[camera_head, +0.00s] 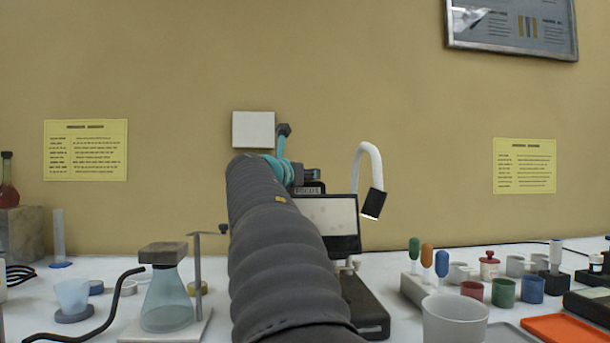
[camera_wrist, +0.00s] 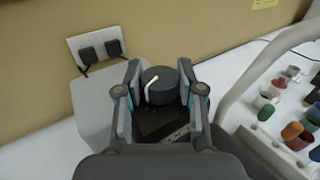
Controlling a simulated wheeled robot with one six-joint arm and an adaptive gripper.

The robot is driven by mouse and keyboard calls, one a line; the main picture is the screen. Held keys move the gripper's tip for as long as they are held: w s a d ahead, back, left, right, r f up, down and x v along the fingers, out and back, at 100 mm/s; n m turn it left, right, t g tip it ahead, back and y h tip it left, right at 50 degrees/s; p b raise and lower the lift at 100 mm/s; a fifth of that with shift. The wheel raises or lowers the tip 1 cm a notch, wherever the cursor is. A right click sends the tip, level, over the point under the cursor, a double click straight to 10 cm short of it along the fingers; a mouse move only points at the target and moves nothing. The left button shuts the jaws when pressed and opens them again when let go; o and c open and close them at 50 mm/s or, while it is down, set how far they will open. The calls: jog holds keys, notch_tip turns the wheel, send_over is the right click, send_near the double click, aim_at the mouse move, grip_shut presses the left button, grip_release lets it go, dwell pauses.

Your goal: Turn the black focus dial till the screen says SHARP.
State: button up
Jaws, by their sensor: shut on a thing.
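In the wrist view the black focus dial (camera_wrist: 161,86) is round, with a white pointer line across its top and down its near side. My gripper (camera_wrist: 159,72) has one finger on each side of the dial and is shut on it. In the head view my arm hides the dial, and little of my gripper shows. A dark label reading FOCUS (camera_head: 308,189) is just right of the arm. Below it is a pale screen (camera_head: 333,216) in a dark frame, partly covered by the arm. I can read no word on it.
A white lamp (camera_head: 369,170) curves over to the right of the screen. A flask (camera_head: 166,298) on a stand is left of my arm. A pale cup (camera_head: 454,318), several coloured cups and an orange tray (camera_head: 565,329) are at the right.

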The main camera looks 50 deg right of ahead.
jog(key=shift+w+g, duration=0.1)
jog(key=shift+g, duration=0.2)
jog(key=m+g, duration=0.2)
jog(key=g, duration=0.1)
jog(key=shift+m+g+h, duration=0.4)
jog(key=shift+m+g, duration=1.5)
jog(key=shift+g, duration=0.8)
jog(key=o, duration=1.2)
jog(key=shift+c, duration=0.2)
jog(key=w+a, duration=0.2)
jog(key=a, duration=0.9)
jog(key=shift+w+a, duration=0.2)
jog(key=shift+a, duration=0.15)
